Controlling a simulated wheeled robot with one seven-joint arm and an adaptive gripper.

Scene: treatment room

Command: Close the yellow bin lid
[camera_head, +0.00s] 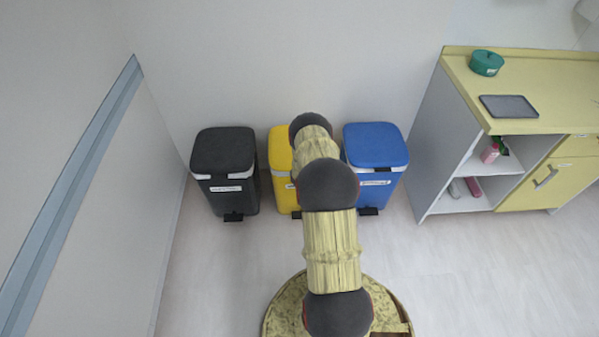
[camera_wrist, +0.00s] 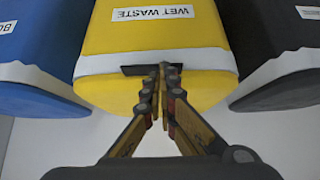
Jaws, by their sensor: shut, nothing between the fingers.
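The yellow bin (camera_head: 282,190) stands between two other bins in the head view, with its right part hidden behind my arm. Its yellow lid (camera_head: 280,148) lies above a white rim, and I see no open gap on the visible part. In the wrist view the bin shows upside down, with its WET WASTE label above the white rim (camera_wrist: 105,64) and the lid (camera_wrist: 105,93) below it. My gripper (camera_wrist: 164,68) is shut and empty, its fingertips in front of the rim and lid edge. A dark bar shows at the fingertips. I cannot tell whether they touch the bin.
A black bin (camera_head: 223,155) stands left and a blue bin (camera_head: 376,147) right, both with lids down. A cabinet (camera_head: 520,120) stands at the right, bearing a green container (camera_head: 486,63) and a dark tablet-like tray (camera_head: 508,106). The front floor is clear.

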